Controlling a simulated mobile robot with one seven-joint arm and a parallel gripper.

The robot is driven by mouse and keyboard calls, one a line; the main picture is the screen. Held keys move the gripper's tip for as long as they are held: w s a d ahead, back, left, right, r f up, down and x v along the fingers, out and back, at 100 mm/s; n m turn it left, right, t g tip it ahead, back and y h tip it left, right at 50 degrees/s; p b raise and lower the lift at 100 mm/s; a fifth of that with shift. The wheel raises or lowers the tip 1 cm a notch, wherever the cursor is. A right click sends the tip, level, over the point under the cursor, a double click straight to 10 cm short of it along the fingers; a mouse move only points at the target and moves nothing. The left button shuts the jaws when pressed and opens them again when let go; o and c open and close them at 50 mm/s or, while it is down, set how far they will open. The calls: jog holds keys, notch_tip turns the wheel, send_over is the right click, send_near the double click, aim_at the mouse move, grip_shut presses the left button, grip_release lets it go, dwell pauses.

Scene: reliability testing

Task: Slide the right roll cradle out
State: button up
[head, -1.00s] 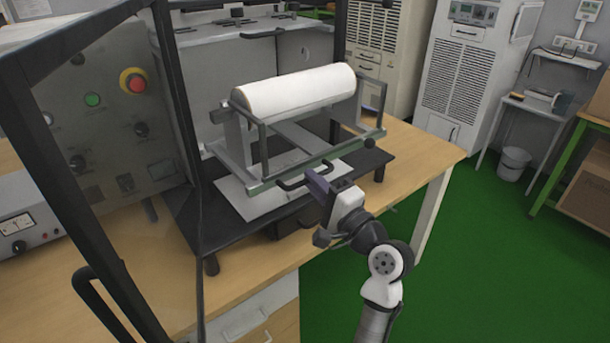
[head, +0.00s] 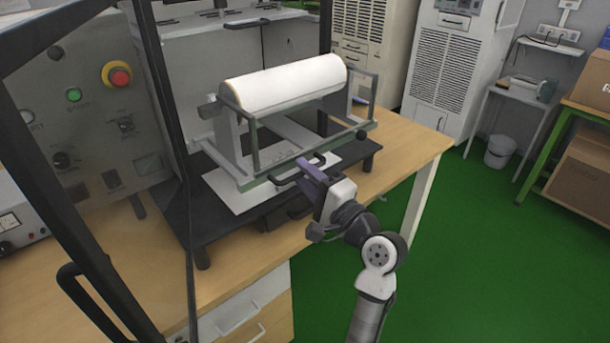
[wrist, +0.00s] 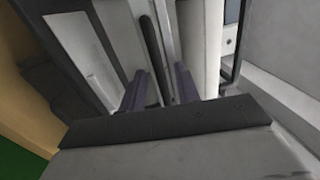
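The roll cradle is a grey metal frame (head: 232,140) carrying a white roll (head: 285,84). It stands over a black platform (head: 190,222) inside the open machine. A black bar handle (head: 284,186) is on the cradle's front rail, partly hidden by my gripper in the head view. My gripper (head: 311,168) is at this handle, with its purple fingers pointing toward the cradle. In the wrist view, my gripper (wrist: 159,88) has its fingers apart. The black handle (wrist: 155,55) lies between them in the picture, with gaps at both sides. I cannot tell whether they touch it.
A dark machine frame post (head: 165,110) and a control panel with a red button (head: 117,75) stand to the left. The wooden bench (head: 410,148) is bare to the right. Green floor (head: 470,250) is open at the right. A black door handle (head: 75,290) is at the lower left.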

jog(key=b+v, duration=0.3)
jog(key=v, duration=1)
jog(key=shift+d, duration=0.2)
jog(key=shift+s+f, duration=0.1)
jog(key=shift+s, duration=0.05)
